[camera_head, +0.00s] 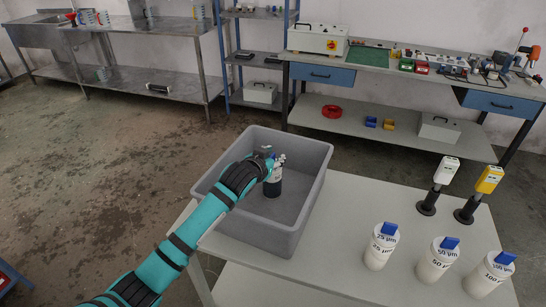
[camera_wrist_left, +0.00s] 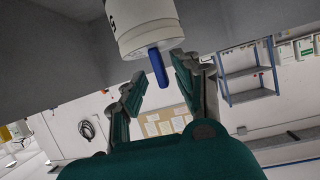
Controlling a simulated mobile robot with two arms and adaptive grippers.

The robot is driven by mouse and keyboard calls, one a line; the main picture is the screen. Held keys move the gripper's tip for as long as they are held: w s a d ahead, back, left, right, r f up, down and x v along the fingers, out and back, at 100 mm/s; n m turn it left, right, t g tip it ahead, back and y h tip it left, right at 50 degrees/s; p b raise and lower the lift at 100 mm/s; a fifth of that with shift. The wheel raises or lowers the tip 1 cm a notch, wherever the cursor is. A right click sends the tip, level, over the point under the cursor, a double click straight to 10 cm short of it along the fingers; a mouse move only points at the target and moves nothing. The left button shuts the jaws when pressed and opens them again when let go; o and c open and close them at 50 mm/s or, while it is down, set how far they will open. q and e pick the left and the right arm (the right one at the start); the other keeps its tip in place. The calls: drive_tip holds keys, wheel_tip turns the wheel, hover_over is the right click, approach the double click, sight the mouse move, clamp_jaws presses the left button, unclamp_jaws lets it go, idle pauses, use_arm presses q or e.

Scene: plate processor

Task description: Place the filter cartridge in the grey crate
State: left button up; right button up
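The grey crate (camera_head: 262,236) stands on the left end of the light table. My left gripper (camera_head: 268,158) reaches over its rim into the crate. In the left wrist view a filter cartridge (camera_wrist_left: 145,26) has a white end with a blue tab (camera_wrist_left: 158,68). The fingers of my left gripper (camera_wrist_left: 159,72) are apart on both sides of the tab, with gaps visible. The cartridge's far end is out of frame. My right gripper is in neither view.
Three white cartridges with blue tabs (camera_head: 381,246) (camera_head: 437,260) (camera_head: 489,274) stand on the table (camera_head: 340,220). Two handheld devices (camera_head: 438,186) (camera_head: 478,194) sit on black stands behind them. A workbench (camera_head: 370,75) is at the back. The table between crate and cartridges is clear.

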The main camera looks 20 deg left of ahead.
use_arm(q)
drive_tip(key=shift+r, duration=0.15)
drive_tip(key=v, duration=1.2)
drive_tip(key=shift+b, duration=0.3)
idle(0.5)
idle(3.7)
